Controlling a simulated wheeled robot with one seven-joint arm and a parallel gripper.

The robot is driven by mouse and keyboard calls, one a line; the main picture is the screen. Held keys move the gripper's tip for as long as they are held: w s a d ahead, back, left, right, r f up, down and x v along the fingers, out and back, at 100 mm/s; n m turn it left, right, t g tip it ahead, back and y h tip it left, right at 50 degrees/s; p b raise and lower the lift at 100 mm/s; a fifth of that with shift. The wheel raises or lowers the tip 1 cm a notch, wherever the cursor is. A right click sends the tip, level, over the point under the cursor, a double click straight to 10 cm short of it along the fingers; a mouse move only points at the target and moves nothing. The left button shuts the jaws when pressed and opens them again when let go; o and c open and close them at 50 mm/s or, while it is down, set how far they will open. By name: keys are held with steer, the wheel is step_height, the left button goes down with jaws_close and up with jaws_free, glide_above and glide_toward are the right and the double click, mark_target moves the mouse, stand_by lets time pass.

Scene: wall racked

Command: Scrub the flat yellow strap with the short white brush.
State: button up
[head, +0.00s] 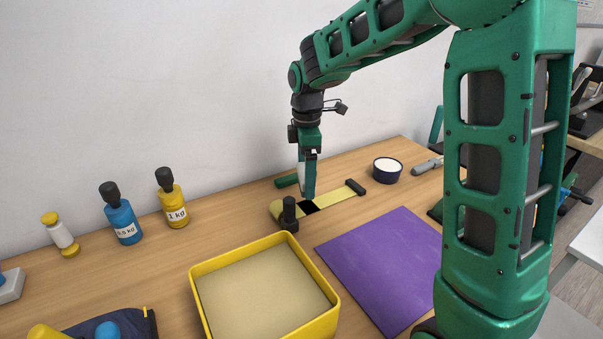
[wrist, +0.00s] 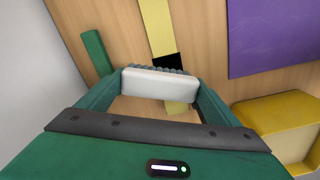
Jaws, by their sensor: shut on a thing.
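The flat yellow strap (head: 340,196) lies on the wooden table, with a black patch (head: 310,207) across it and a dark piece at its far right end. In the wrist view the strap (wrist: 156,25) runs away from my gripper, and the black patch (wrist: 167,62) shows just beyond the brush. My gripper (head: 308,190) points down over the strap and is shut on the short white brush (wrist: 159,84). The brush's dark bristle edge faces the strap beside the black patch. I cannot tell whether the bristles touch the strap.
A green bar (head: 287,181) lies behind the strap. A black knob (head: 289,214) stands in front of its left end. A yellow tray (head: 333,302) and purple mat (head: 385,262) lie nearer. A dark bowl (head: 387,171) is at right; yellow and blue bottles (head: 122,222) stand at left.

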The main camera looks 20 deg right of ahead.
glide_above(305, 205)
steer(key=shift+w+f, duration=0.1)
steer(key=shift+f, duration=2.35)
steer(key=shift+o, duration=1)
steer(key=c, duration=0.4)
steer(key=shift+o, duration=0.2)
steer(key=shift+f, duration=0.75)
